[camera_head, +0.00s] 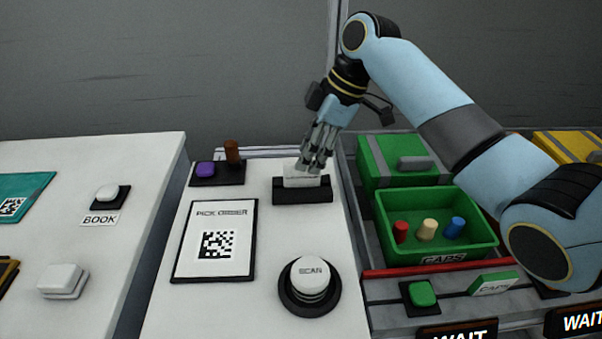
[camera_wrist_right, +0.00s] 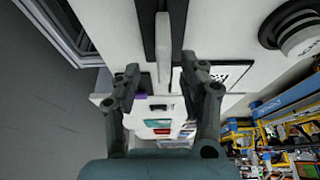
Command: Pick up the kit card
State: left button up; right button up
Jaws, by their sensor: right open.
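A white card, which I take to be the kit card (camera_head: 306,181), stands upright in a black slotted holder (camera_head: 303,194) at the back of the middle white panel. My right gripper (camera_head: 312,164) is at the card's top edge in the head view, and its fingers partly hide the card. In the right wrist view the card (camera_wrist_right: 163,45) shows as a thin white strip in the dark holder (camera_wrist_right: 146,28). The open right fingers (camera_wrist_right: 162,82) stand apart on either side of the card's line. Whether they touch it I cannot tell. My left gripper is not in view.
A PICK ORDER sheet (camera_head: 215,241) and a round SCAN button (camera_head: 310,281) are in front of the holder. A purple button and brown knob unit (camera_head: 217,172) is to its left. A green CAPS bin (camera_head: 436,239) with coloured caps is to the right. A grey wall (camera_head: 200,65) is behind.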

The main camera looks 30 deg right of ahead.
aim_at(301, 185)
jog(key=x, duration=0.5)
jog(key=shift+s, duration=0.25)
jog(key=shift+c, duration=1.2)
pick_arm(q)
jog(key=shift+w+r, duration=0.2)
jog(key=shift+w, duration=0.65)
pick_arm(e)
grip_shut()
